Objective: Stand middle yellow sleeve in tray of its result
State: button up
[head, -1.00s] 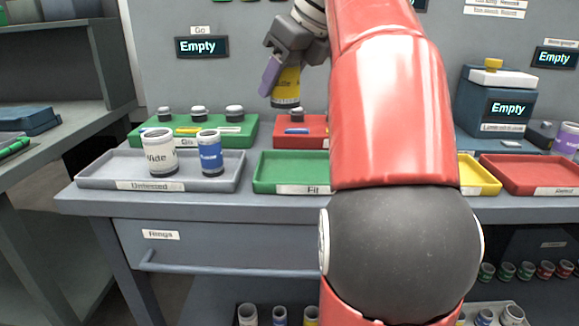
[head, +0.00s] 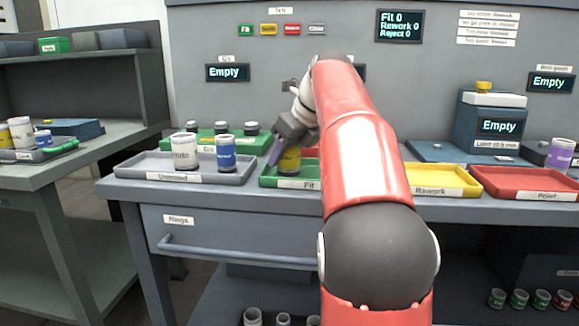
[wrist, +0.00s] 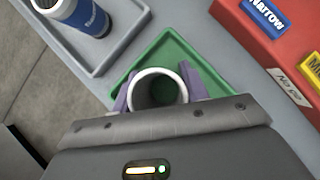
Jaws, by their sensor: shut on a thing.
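The yellow sleeve (head: 290,161) is upright or nearly so, between the fingers of my gripper (head: 281,155). My gripper is shut on it. The sleeve is at the green Fit tray (head: 299,184), its lower end low over the tray floor; I cannot tell whether it touches. In the wrist view the sleeve's pale open rim (wrist: 158,73) shows between the purple fingers (wrist: 158,92), with the green tray (wrist: 182,44) around and behind it. The Rework tray (head: 446,192) is yellow and the Reject tray (head: 535,197) is red. My arm hides part of the bench.
The grey Untested tray (head: 152,173), left of the Fit tray, holds a white Wide sleeve (head: 184,151) and a blue sleeve (head: 226,153). A green gauge block (head: 206,136) stands behind. A red block (wrist: 278,40) lies beyond the Fit tray. The displays read Empty and zero counts.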

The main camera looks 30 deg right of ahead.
dwell(0.3)
jog(key=o, duration=1.3)
jog(key=shift+f, duration=0.15)
jog(key=shift+o, duration=0.2)
jog(key=shift+r, duration=0.2)
jog(key=p+v, duration=0.4)
jog(key=v, duration=0.8)
